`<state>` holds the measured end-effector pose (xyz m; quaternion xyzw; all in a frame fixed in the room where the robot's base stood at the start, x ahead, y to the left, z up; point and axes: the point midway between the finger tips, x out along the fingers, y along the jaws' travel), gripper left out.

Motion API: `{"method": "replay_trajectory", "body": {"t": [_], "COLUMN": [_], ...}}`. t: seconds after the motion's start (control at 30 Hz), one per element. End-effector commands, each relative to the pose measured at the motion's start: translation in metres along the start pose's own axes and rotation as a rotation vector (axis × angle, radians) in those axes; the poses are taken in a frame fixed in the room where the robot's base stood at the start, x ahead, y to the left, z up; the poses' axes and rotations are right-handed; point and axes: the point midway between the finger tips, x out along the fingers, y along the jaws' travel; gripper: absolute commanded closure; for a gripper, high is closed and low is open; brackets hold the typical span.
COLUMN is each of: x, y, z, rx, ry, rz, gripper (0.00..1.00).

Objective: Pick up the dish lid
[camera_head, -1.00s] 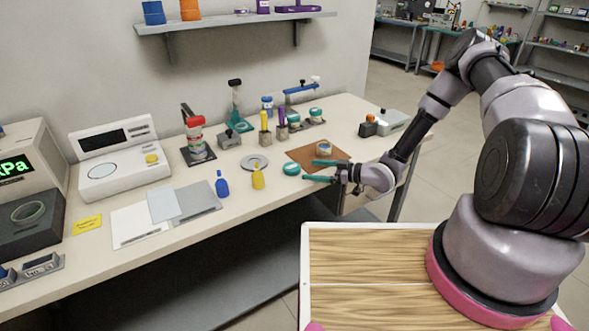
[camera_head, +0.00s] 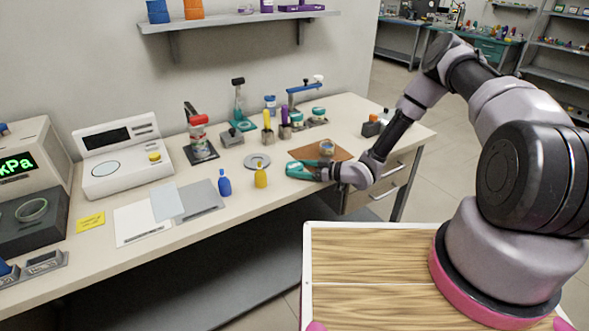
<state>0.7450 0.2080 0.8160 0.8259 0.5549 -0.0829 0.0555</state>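The dish lid (camera_head: 293,168) is a small teal disc on the bench, just left of the brown mat (camera_head: 307,152). My gripper (camera_head: 298,170) has teal fingers and reaches in from the right at bench height, with the fingertips at the lid, one on the far side and one on the near side. Lid and fingers share a colour and overlap, so I cannot tell whether the fingers press on the lid or stand slightly apart. An open round dish (camera_head: 327,147) sits on the mat, behind the gripper.
A yellow bottle (camera_head: 261,177) and a blue bottle (camera_head: 224,185) stand left of the gripper. A grey round plate (camera_head: 257,161) lies behind them. Small holders, teal-topped jars (camera_head: 318,113) and a teal stand (camera_head: 239,100) line the back. My wooden-topped base is in front.

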Motion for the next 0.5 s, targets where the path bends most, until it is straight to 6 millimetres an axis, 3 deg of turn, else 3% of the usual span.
{"method": "replay_trajectory", "body": {"t": [0.03, 0.07, 0.1, 0.33, 0.5], "x": [0.000, 0.000, 0.000, -0.001, -0.005], "y": [0.000, 0.000, 0.000, 0.000, 0.001], "z": [0.000, 0.000, 0.000, -0.003, -0.025], "rx": [0.000, 0.000, 0.000, -0.001, -0.003], "ry": [0.000, 0.000, 0.000, 0.000, 0.001], "rz": [0.000, 0.000, 0.000, 0.000, 0.000], "gripper": [0.65, 0.77, 0.79, 0.79, 0.79]}}
